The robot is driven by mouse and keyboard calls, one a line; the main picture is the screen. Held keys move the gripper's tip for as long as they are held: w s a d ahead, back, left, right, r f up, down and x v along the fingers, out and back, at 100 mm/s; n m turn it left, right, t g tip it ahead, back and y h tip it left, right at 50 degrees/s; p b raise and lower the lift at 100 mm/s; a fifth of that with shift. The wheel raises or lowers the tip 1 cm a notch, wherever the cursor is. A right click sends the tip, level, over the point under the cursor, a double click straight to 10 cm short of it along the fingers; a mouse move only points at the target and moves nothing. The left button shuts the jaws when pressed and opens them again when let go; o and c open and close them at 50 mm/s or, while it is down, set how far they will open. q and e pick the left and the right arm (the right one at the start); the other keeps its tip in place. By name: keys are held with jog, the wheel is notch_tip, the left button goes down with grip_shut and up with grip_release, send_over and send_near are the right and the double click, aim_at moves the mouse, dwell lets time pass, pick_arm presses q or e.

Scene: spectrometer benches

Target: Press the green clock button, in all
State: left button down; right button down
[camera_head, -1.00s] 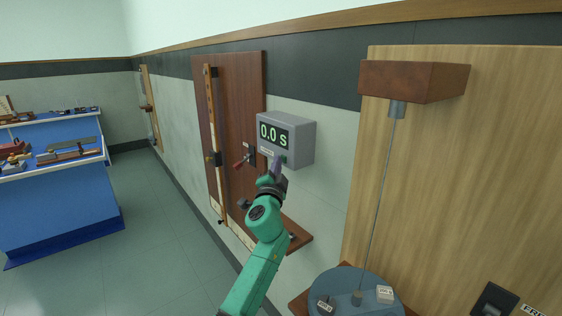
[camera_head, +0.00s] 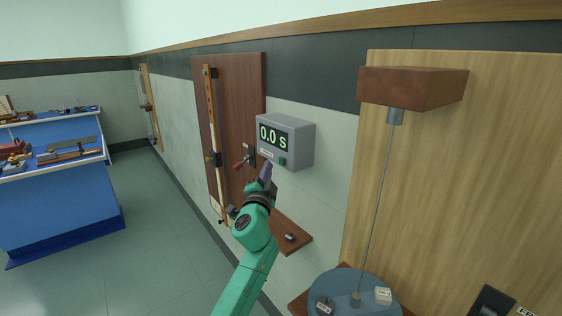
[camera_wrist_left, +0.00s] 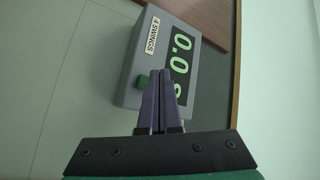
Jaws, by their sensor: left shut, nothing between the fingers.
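The grey clock box (camera_head: 297,141) is fixed to the wall and its display reads 0.0 s. The green button (camera_head: 282,161) is on its front face, below the display. My right gripper is not in view.
A dark wooden board (camera_head: 238,110) with a vertical rod hangs left of the clock. A small wooden shelf (camera_head: 290,236) juts out below. On the right, a wire pendulum hangs from a wooden block (camera_head: 412,87) with a blue disc (camera_head: 350,284). Blue benches stand far left.

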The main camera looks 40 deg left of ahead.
pick_arm(q)
jog(key=s, duration=0.1)
jog(key=s+a, duration=0.1)
jog(key=s, duration=0.1)
jog(key=shift+s+r+p, duration=0.1)
jog(key=shift+s+p, duration=0.1)
jog(key=shift+p, duration=0.15)
dwell(0.5)
